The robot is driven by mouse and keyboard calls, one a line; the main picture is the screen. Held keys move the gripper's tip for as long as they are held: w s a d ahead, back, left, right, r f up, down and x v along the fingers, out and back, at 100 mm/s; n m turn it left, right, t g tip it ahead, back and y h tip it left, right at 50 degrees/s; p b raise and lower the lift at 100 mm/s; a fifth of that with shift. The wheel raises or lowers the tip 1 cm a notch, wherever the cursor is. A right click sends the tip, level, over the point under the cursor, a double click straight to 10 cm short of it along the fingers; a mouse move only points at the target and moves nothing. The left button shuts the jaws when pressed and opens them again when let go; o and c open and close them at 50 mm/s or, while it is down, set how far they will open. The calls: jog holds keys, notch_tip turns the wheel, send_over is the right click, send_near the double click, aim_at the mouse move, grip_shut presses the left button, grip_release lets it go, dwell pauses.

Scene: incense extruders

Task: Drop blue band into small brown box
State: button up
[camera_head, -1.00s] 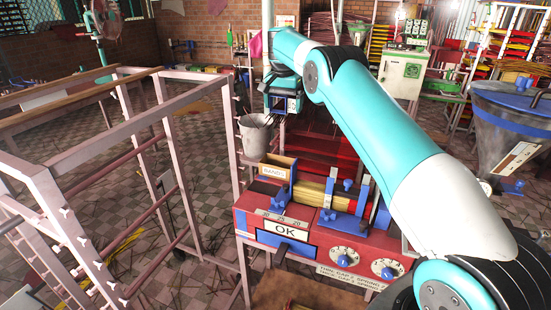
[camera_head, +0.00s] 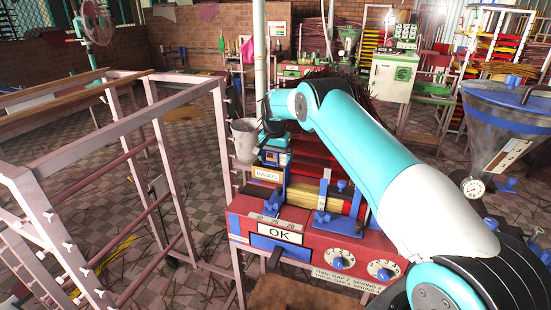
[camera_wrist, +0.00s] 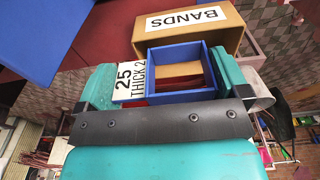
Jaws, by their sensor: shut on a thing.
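My gripper (camera_wrist: 164,80) is shut on the blue band (camera_wrist: 178,52), a square open frame, with one teal finger on either side. A white tag reading "25 THICK 2" sits beside the band in the wrist view. The small brown box (camera_wrist: 227,40), labelled BANDS, lies just beyond the band, and part of its inside shows through the frame. In the head view my gripper (camera_head: 272,150) holds the blue band just above the box (camera_head: 266,174). I cannot tell whether the band touches the box rim.
A red machine (camera_head: 300,250) with an OK plate and dials carries the box at its back left. A grey bucket (camera_head: 244,139) hangs close left of my gripper. A pink metal frame (camera_head: 130,105) stands to the left.

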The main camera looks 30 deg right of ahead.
jog(key=shift+f, duration=0.5)
jog(key=shift+f+b, duration=0.45)
jog(key=shift+f, duration=0.05)
jog(key=o, duration=0.6)
notch_tip(320, 180, up, 13)
jog(key=b, duration=0.1)
jog(key=s+a+r+n, duration=0.4)
jog(key=s+a+r, duration=0.2)
jog(key=a, duration=0.4)
jog(key=s+a+r+n+y, duration=0.2)
jog(key=s+a+r+n, duration=0.3)
jog(key=s+a, duration=0.55)
jog(key=s+a+n+y, duration=0.1)
jog(key=s+a+n, duration=0.2)
jog(key=s, duration=0.6)
jog(key=s+a+f+n+y, duration=0.1)
jog(key=s+a+n, duration=0.1)
jog(key=s, duration=0.8)
jog(key=s+a+f+n+y, duration=0.1)
jog(key=s+a+n, duration=0.2)
jog(key=s, duration=0.7)
jog(key=shift+s+a+f+n+g, duration=0.15)
jog(key=shift+a+n+g, duration=0.15)
jog(key=shift+a, duration=0.05)
